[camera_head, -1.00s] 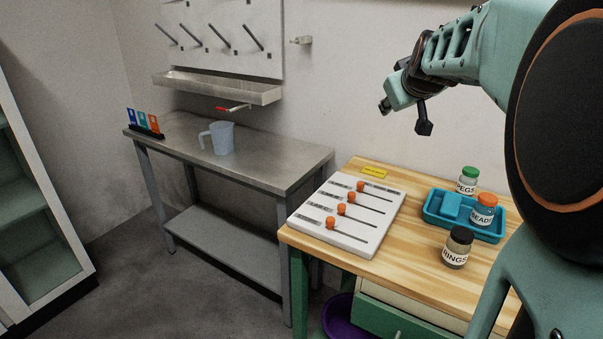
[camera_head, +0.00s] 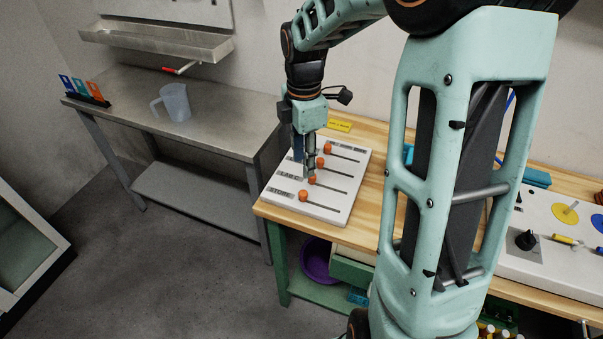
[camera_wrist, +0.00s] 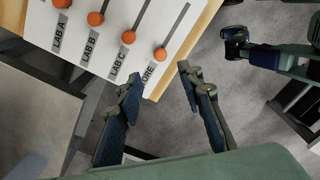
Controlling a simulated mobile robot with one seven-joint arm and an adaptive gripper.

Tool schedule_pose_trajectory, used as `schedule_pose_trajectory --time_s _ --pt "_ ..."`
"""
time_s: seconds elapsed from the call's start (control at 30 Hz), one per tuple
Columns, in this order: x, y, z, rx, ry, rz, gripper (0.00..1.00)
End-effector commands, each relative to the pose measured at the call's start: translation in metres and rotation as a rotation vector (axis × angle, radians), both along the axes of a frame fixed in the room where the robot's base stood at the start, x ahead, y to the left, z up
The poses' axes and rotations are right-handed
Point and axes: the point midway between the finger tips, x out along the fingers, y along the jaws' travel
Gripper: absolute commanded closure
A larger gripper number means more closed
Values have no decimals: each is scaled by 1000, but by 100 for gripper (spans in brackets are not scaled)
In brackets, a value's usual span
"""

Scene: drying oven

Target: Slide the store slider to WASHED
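The white slider board (camera_head: 336,208) lies on the wooden bench, with several orange knobs in parallel slots. The store slider's knob (camera_head: 303,195) is in the front slot, at the end by the STORE label. In the wrist view, the store knob (camera_wrist: 161,54) lies just beyond my fingertips, roughly between their lines. My gripper (camera_head: 305,172) points down over the board's left part; its open fingers (camera_wrist: 159,76) also show in the wrist view, with nothing between them. Its exact height above the board is unclear. I cannot read a WASHED label.
The neighbouring LAB C knob (camera_wrist: 128,37) is close beside the store knob. A yellow label (camera_head: 340,126) lies behind the board. A steel table (camera_head: 215,125) with a jug (camera_head: 175,103) stands to the left. A control panel (camera_head: 550,235) is at right.

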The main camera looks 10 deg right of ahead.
Motion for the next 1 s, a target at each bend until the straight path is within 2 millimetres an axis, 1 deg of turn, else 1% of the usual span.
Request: schedule_pose_trajectory --time_s 0.17,0.4,0.5,0.6,0.77,1.0 --pt "-2 1 -22 1 7 6 65" --pt "-2 1 -68 1 6 5 65" --pt "-1 1 -84 1 4 5 65" --pt "-1 1 -97 1 3 3 65" --pt "-1 1 -106 2 1 3 65" --pt "0 1 -107 1 -1 2 65"
